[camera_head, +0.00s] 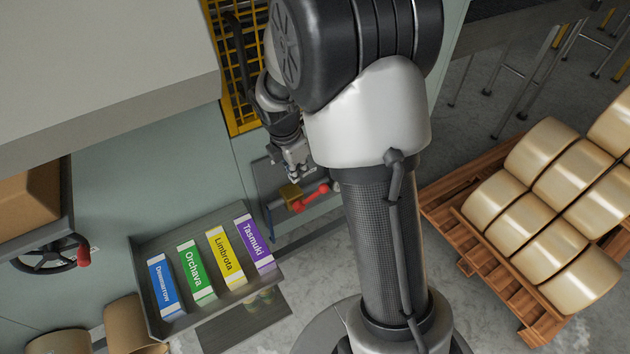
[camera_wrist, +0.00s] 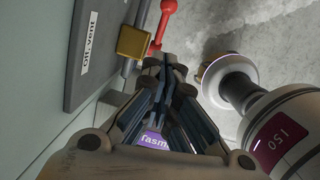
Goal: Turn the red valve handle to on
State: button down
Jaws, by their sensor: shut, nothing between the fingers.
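The red valve handle (camera_head: 312,198) sits on a brass valve body (camera_head: 291,195) at a dark panel on the green-grey machine. In the wrist view the red handle (camera_wrist: 163,20) shows at the top, with its ball end uppermost, beside the brass body (camera_wrist: 133,42). My gripper (camera_head: 293,176) is just above the valve in the head view. In the wrist view its fingers (camera_wrist: 168,66) are shut and empty, below the handle in the picture. I cannot tell whether they touch it.
A grey tray (camera_head: 158,322) of coloured cartons stands left of the valve. A black handwheel (camera_head: 48,256) is at far left. A wooden pallet (camera_head: 470,260) with large rolls stands right. In the wrist view a white cylinder (camera_wrist: 285,125) is close on the right.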

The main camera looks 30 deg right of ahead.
jog(key=b, duration=0.4)
send_over(315, 195)
jog(key=a, duration=0.4)
notch_tip(315, 195, down, 10)
jog(key=shift+s+d+f, duration=0.15)
jog(key=shift+d+f, duration=0.2)
jog(key=shift+d, duration=0.2)
jog(key=shift+s+d+f, duration=0.1)
jog(key=shift+d+f, duration=0.2)
jog(key=shift+d, duration=0.2)
jog(key=shift+w+d+f, duration=0.1)
jog(key=shift+d+f, duration=0.15)
jog(key=shift+d, duration=0.2)
